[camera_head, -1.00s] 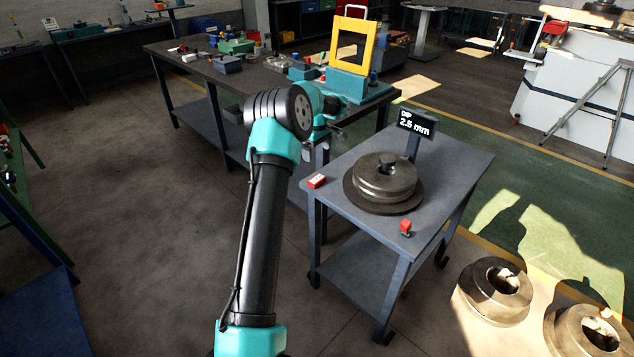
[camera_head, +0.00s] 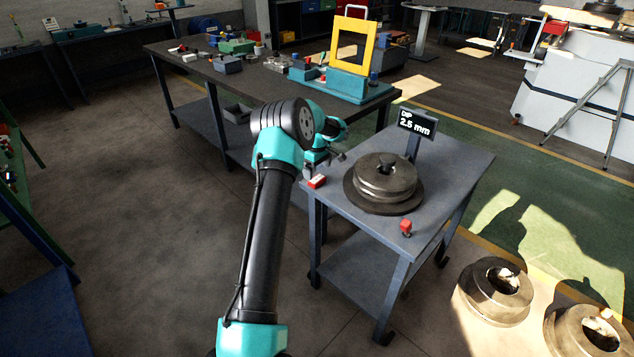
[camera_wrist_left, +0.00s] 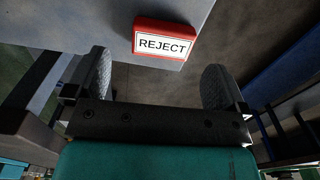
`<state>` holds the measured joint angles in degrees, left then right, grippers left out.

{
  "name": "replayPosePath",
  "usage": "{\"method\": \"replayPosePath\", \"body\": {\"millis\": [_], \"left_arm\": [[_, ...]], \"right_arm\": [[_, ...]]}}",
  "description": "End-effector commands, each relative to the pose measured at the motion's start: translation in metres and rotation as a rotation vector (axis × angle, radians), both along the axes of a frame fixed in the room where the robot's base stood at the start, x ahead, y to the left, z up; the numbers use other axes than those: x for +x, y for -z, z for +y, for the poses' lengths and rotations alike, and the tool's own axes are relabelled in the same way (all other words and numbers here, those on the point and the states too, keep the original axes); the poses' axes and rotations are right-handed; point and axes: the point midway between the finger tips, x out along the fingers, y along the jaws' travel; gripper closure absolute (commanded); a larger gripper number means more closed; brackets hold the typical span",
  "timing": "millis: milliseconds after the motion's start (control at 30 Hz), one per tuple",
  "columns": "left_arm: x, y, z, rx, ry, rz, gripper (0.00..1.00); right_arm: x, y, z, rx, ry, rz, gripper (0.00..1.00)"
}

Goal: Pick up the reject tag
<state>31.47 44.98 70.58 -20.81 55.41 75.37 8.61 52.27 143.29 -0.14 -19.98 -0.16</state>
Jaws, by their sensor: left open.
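The reject tag (camera_head: 317,181) is a small red block with a white label, at the left edge of the grey small table. In the left wrist view the tag (camera_wrist_left: 164,41) shows its word REJECT, just ahead of and between the two fingers, apart from both. My left gripper (camera_head: 334,158) is by the table's left corner, just above and behind the tag in the head view. In the left wrist view my left gripper (camera_wrist_left: 156,85) is open and empty. My right gripper is not in view.
The small table (camera_head: 459,160) carries a stacked metal roller (camera_head: 384,181), a 2.5 mm display (camera_head: 417,123) and a red-topped piece (camera_head: 406,227). A long workbench (camera_head: 270,82) stands behind. Metal rings (camera_head: 494,291) lie on the floor at right.

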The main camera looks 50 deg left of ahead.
Motion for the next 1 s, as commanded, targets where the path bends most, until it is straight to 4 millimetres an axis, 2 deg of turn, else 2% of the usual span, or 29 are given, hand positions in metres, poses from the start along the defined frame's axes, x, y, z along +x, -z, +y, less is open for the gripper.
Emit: {"method": "replayPosePath", "body": {"millis": [200, 333, 833, 1000], "left_arm": [[-0.003, 0.031, -0.002, -0.001, 0.0, 0.004, 0.0], [-0.003, 0.042, -0.002, -0.001, 0.0, 0.002, 0.0], [-0.003, 0.044, -0.002, -0.001, 0.0, 0.001, 0.0], [-0.003, 0.044, -0.002, -0.001, 0.0, 0.001, 0.14]], "right_arm": [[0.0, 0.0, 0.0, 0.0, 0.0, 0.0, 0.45], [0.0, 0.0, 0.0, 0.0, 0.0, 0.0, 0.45], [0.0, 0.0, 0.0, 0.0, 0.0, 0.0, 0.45], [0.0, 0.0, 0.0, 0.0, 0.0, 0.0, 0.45]]}}
